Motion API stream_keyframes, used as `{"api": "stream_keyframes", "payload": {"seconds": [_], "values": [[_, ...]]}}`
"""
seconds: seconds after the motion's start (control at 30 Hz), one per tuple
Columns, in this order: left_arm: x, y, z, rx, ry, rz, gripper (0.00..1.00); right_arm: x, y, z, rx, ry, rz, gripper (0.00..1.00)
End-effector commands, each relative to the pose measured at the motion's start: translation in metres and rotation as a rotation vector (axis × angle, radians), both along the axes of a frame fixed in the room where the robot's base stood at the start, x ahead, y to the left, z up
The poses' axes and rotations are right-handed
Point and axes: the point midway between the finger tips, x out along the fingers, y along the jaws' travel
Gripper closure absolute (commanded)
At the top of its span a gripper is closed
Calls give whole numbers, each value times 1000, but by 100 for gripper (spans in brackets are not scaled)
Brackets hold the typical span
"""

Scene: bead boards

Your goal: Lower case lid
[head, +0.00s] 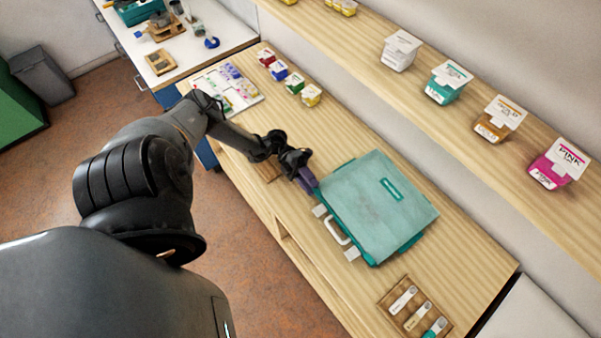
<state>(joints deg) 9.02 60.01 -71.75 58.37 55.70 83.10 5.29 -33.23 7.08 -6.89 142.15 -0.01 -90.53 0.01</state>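The teal case lies on the wooden bench, with its pale teal lid (375,205) over it. The lid looks flat or nearly so; I cannot tell whether a small gap is left under it. A darker teal strip (391,189) is on the lid. The white handle (336,230) and light latches (320,211) are on the case's front side. My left gripper (307,181) is at the lid's near left corner, touching or very close to it. A purple part shows at its tip; I cannot tell whether its fingers are apart. My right gripper is out of view.
Small colored boxes (280,71) and a bead board (226,88) lie farther left on the bench. A wooden tray with several scoops (415,308) is right of the case. A shelf (455,108) with labelled tubs runs behind.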

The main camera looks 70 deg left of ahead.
Motion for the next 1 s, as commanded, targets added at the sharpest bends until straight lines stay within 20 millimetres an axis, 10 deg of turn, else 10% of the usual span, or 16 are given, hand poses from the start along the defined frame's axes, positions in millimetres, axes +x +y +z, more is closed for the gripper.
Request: {"api": "stream_keyframes", "payload": {"seconds": [0.43,1.0], "values": [[-14,49,-2,1,0,0,69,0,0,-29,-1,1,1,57],[-16,56,0,0,0,-1,69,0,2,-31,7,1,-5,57]]}}
